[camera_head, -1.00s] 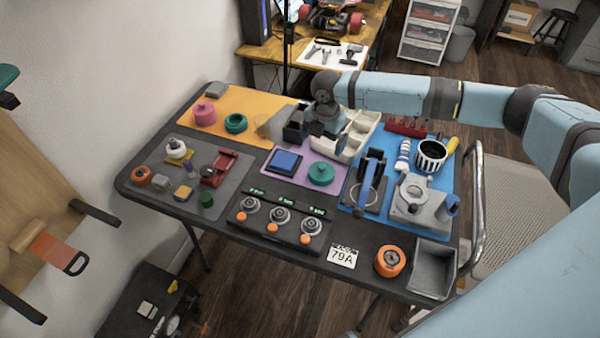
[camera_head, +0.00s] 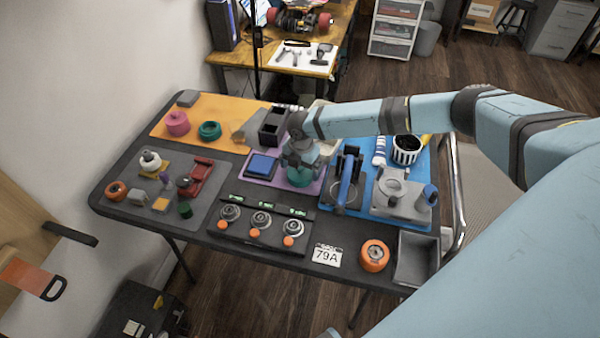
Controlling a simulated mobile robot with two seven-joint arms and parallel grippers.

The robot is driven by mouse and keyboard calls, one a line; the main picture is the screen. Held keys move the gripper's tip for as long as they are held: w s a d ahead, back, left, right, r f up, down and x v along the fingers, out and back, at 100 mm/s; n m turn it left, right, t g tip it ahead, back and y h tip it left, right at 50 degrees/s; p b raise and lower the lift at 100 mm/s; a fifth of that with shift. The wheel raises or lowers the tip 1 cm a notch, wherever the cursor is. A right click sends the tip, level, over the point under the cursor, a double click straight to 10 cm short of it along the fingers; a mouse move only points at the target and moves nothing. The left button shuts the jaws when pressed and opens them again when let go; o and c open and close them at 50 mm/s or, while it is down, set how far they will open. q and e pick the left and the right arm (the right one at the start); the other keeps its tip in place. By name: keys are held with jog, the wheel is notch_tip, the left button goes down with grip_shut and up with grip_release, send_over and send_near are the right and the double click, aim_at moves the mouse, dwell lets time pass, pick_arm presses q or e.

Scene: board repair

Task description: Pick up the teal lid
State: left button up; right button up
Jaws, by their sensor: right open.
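A round teal lid (camera_head: 299,179) lies on the purple mat (camera_head: 318,187), just right of a blue square pad (camera_head: 262,165). My right gripper (camera_head: 300,172) is open and hangs right over the lid, hiding its upper part. I cannot tell whether the fingers touch it. A teal open ring or jar (camera_head: 209,131) stands on the orange mat, beside a pink lidded jar (camera_head: 177,123). My left gripper is not in view.
Left of the purple mat is a grey mat with small parts and a red clamp (camera_head: 201,178). A black panel with dials (camera_head: 260,224) lies in front. A blue-handled tool (camera_head: 347,180) stands close on the right. A grey bin (camera_head: 415,260) sits at the front right corner.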

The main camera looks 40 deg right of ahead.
jog(key=shift+f, duration=0.55)
jog(key=c, duration=0.7)
jog(key=shift+r, duration=0.1)
jog(key=shift+c, duration=0.2)
